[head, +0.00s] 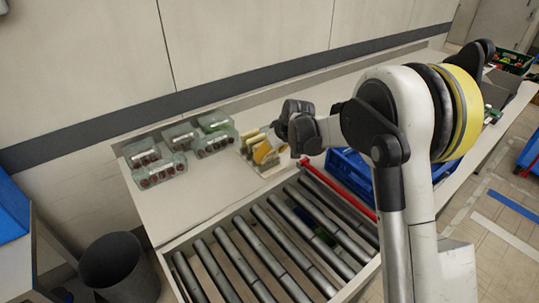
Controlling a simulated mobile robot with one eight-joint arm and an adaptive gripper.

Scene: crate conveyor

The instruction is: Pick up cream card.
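A small pale holder (252,166) stands on the white bench beyond the rollers. Flat cream and yellow pieces (255,145) stand close together in it. They are too small for me to tell which one is the cream card. My gripper (292,128) is at the dark end of my arm, in the picture just right of the holder and partly over the right-hand pieces. The wrist hides its fingers, so I cannot see if they are open or touching anything.
Clear packs with dark red contents (158,171) stand left of the holder. A blue crate (350,170) is behind my arm. A dark bin (120,268) stands lower left.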

